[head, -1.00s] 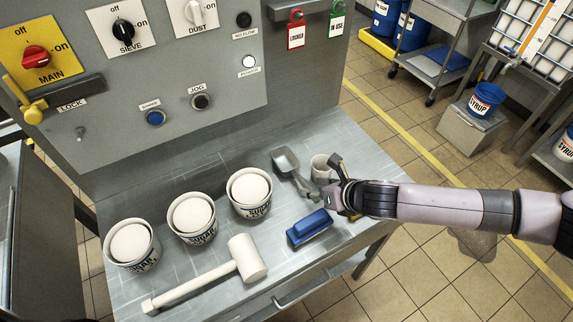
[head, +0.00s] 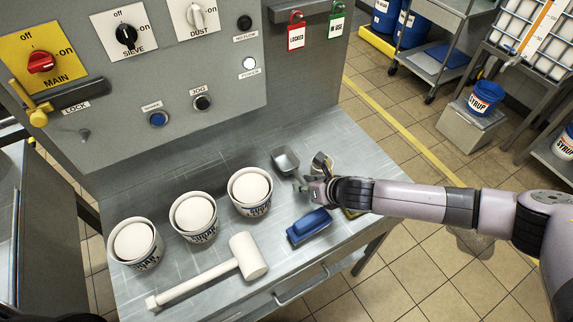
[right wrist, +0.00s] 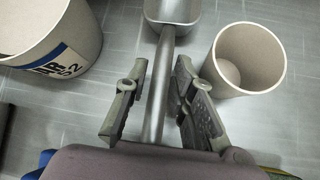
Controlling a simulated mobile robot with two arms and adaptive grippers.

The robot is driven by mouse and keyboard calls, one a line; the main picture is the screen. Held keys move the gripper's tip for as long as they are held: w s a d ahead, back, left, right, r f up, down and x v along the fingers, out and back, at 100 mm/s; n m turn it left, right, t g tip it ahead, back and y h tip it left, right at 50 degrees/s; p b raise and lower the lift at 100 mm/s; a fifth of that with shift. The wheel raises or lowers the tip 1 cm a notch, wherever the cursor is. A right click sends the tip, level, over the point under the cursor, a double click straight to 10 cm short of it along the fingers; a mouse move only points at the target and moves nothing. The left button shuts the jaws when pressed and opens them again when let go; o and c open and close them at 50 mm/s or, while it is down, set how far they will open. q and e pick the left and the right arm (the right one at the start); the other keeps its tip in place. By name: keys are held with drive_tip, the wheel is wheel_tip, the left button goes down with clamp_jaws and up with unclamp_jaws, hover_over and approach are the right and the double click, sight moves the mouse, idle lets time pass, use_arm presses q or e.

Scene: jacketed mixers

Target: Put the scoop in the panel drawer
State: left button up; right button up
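The grey metal scoop (head: 286,160) lies on the steel table, its bowl pointing away from me. My right gripper (head: 308,187) is low over its handle. In the right wrist view the open fingers (right wrist: 158,105) stand on either side of the scoop handle (right wrist: 157,90), with a gap on the left and the right finger very close to it. The scoop bowl is at the top there. The panel drawer's front with its bar handle (head: 301,287) is below the table's front edge and looks shut. My left gripper is not in view.
A small cup (right wrist: 246,60) stands just right of the right finger. A sugar tub (head: 250,191) stands to the left, with two more tubs beyond. A blue-handled brush (head: 309,226) and a white mallet (head: 222,268) lie nearer. The control panel (head: 180,80) rises behind.

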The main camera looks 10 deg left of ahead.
clamp_jaws()
drive_tip(key=shift+r, duration=0.1)
idle(0.4)
